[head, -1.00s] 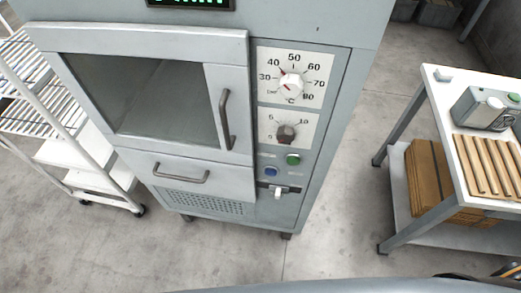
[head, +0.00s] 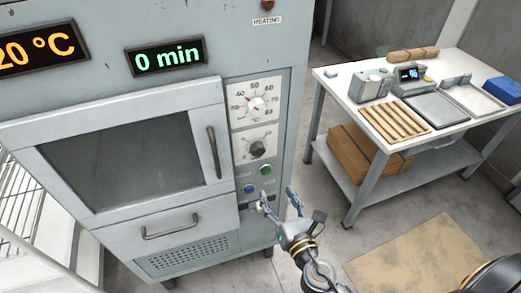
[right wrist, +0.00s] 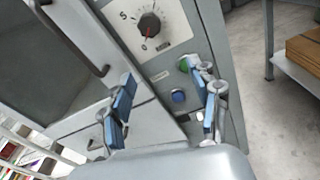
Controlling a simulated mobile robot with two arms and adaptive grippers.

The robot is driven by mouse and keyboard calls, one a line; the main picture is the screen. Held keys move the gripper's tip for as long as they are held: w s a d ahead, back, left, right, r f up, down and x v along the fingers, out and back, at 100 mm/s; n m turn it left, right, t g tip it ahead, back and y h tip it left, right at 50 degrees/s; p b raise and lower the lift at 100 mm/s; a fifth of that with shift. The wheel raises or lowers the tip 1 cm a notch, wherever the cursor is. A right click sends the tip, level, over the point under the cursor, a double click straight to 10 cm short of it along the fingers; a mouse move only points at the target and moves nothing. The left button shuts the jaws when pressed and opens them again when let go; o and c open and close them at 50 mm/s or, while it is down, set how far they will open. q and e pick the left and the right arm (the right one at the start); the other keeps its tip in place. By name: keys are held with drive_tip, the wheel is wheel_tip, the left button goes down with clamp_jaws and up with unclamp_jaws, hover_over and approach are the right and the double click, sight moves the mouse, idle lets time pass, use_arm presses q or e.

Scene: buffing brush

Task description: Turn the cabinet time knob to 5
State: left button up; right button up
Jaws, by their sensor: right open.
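The time knob (head: 257,149) is a small dark round knob on a white dial plate at the right of the grey cabinet (head: 216,235). In the right wrist view the knob (right wrist: 149,24) shows at the top, with a red mark near 0; the 5 lies up to its left. The time display (head: 166,56) reads 0 min in green. My right gripper (head: 279,195) is open and empty, below the knob and in front of the cabinet's lower buttons. Its two blue-padded fingers (right wrist: 164,90) stand apart, clear of the knob. My left gripper is out of view.
The temperature knob (head: 256,104) sits directly above. A green button (head: 266,170) and a blue button (head: 250,188) lie below the time knob. The door handle (head: 214,152) stands out to the left. A work table (head: 345,90) stands at the right, with open floor between.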

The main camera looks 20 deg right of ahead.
sight(259, 153)
drive_tip(key=shift+n+t, duration=0.3)
drive_tip(key=shift+n, duration=0.3)
drive_tip(key=w+r+p, duration=0.1)
drive_tip(key=w, duration=0.3)
drive_tip(key=w+p, duration=0.1)
drive_tip(key=w, duration=0.3)
drive_tip(key=w+r+p, duration=0.1)
drive_tip(key=w, duration=0.3)
drive_tip(key=shift+w+a+r, duration=0.3)
drive_tip(key=shift+a, duration=0.05)
drive_tip(key=shift+w, duration=0.55)
drive_tip(key=c, duration=1.2)
